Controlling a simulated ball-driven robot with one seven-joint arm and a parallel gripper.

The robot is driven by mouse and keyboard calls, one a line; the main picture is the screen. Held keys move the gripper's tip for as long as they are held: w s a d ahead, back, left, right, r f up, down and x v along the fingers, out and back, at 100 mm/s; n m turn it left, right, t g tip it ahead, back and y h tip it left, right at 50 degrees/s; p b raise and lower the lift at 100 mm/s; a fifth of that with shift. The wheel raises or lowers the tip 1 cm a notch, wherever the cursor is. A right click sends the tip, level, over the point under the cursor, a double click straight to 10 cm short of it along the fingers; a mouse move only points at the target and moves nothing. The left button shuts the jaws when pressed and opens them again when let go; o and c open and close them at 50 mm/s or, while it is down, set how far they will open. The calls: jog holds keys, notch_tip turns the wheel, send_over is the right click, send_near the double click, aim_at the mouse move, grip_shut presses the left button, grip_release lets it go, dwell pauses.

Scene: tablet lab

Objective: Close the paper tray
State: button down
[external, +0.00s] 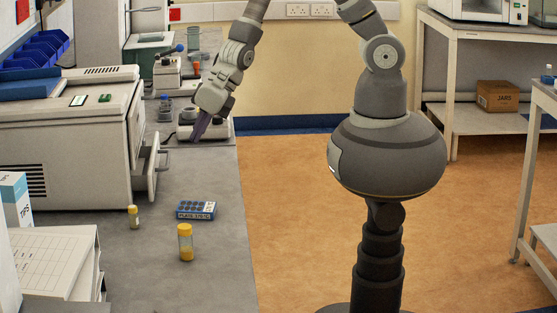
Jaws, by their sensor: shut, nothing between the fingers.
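The paper tray (151,176) appears to be the light grey drawer on the right side of the large grey machine (62,143). It sticks out from the machine over the bench, with a gap between its front and the housing. My gripper (198,137) points down to the right of the tray and apart from it. Its dark fingers are together with nothing visible between them. They overlap a flat grey device behind, and I cannot tell the distance to it. The inside of the tray is mostly hidden.
On the grey bench (220,255) stand a blue rack (196,210), a yellow-capped jar (186,243) and a small vial (134,217). The flat grey device (216,128) and other instruments stand farther back. The bench right of the tray is clear.

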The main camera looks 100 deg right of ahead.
jog(key=s+d+f+m+t+h+b, duration=0.15)
jog(key=d+m, duration=0.45)
jog(key=m, duration=0.6)
jog(key=s+d+m+t+h+b, duration=0.15)
jog(key=d+m, duration=0.35)
jog(key=m, duration=0.6)
jog(key=d+m+t+h+b, duration=0.1)
jog(key=d+m+h+b, duration=0.15)
jog(key=d+m, duration=0.65)
jog(key=w+a+f+m+b, duration=0.1)
jog(key=w+f, duration=0.1)
jog(key=w+a+f+m+b, duration=0.1)
jog(key=w+f, duration=0.1)
jog(key=w+a+f+y+b, duration=0.1)
jog(key=w+f, duration=0.1)
jog(key=shift+w+a+f+m, duration=0.1)
jog(key=shift+a+f+m, duration=0.15)
jog(key=shift+m, duration=0.15)
jog(key=w, duration=0.3)
jog(key=shift+w+f+b, duration=0.15)
jog(key=shift+w+b, duration=0.15)
jog(key=shift+b, duration=0.05)
jog(key=shift+w, duration=0.6)
